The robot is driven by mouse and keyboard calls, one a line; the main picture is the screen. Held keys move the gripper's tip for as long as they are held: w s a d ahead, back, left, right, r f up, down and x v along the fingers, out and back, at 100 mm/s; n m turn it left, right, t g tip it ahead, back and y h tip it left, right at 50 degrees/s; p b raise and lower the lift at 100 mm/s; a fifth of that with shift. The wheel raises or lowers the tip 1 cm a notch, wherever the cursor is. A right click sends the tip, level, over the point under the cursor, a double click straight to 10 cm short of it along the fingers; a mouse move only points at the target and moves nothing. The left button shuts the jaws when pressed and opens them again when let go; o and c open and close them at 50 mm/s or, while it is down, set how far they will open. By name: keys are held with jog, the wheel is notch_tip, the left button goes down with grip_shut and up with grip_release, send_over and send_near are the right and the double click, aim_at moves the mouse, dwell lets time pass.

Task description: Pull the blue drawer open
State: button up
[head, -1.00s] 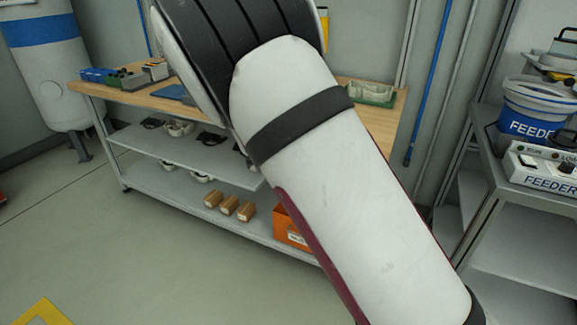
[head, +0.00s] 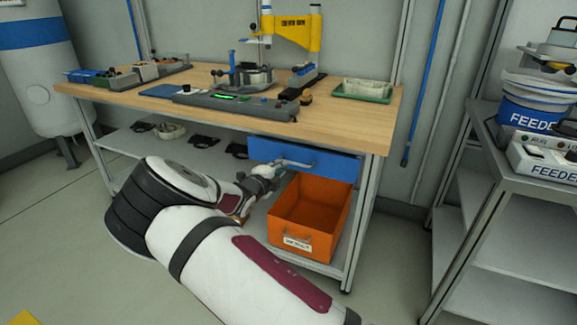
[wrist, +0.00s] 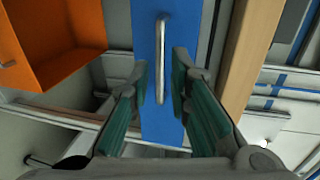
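The blue drawer (head: 330,163) is under the right part of the wooden worktop, its front close to the worktop's edge. In the wrist view the blue front (wrist: 150,128) runs top to bottom, with a silver bar handle (wrist: 162,50) along it. The handle also shows in the head view (head: 297,163). My gripper (head: 277,170) is at the left part of the drawer front, near the handle. In the wrist view my gripper (wrist: 160,75) is open, with one finger on each side of the handle and gaps between. Whether the fingertips reach past the bar is unclear.
An orange bin (head: 322,206) stands on the shelf right below the drawer and shows in the wrist view (wrist: 75,30). The wooden worktop (head: 345,117) holds a yellow press (head: 297,30) and a green tray (head: 363,92). A grey rack (head: 520,215) stands at the right.

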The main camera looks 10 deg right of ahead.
jog(key=b+x, duration=0.1)
jog(key=x, duration=0.6)
jog(key=shift+w+d+b, duration=0.1)
jog(key=shift+b, duration=0.2)
jog(key=shift+c, duration=0.3)
grip_shut()
